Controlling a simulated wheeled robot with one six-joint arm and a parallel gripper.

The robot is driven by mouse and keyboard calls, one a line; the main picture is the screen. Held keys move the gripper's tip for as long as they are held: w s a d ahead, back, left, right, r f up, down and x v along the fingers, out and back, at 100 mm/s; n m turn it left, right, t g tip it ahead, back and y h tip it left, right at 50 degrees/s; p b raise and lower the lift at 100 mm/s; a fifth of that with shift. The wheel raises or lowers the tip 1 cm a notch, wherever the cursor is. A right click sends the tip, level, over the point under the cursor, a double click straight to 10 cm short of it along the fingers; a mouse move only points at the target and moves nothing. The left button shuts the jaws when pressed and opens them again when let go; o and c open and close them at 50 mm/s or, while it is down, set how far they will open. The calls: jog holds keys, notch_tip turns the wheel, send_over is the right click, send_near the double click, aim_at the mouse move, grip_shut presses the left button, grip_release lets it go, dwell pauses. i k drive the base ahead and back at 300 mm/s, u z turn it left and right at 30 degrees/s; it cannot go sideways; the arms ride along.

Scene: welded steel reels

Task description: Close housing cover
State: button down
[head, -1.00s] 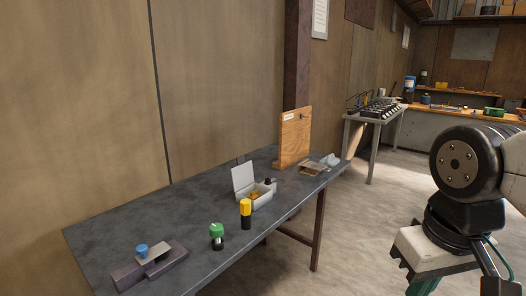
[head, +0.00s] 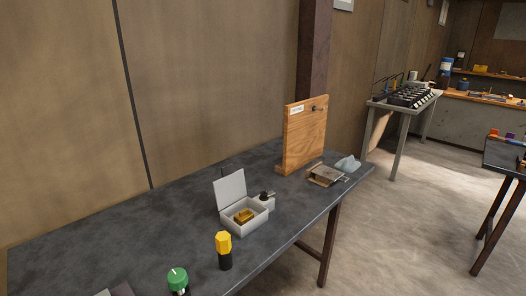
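The housing is a small light grey box (head: 243,220) on the dark table. Its cover (head: 230,190) stands open, tilted up at the box's back left edge. A yellow-gold part (head: 245,215) lies inside the box. My gripper is not in the head view.
On the dark table (head: 130,232) stand a yellow-topped black cylinder (head: 224,250), a green-topped one (head: 178,281), a small grey piece with a black knob (head: 265,199), a wooden board (head: 304,138) and a metal plate (head: 323,176). The table's left part is largely bare.

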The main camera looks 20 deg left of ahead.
aim_at(231, 188)
jog(key=u, duration=0.1)
jog(key=i, duration=0.65)
jog(key=u, duration=0.65)
jog(key=i, duration=0.45)
jog(key=u, duration=0.4)
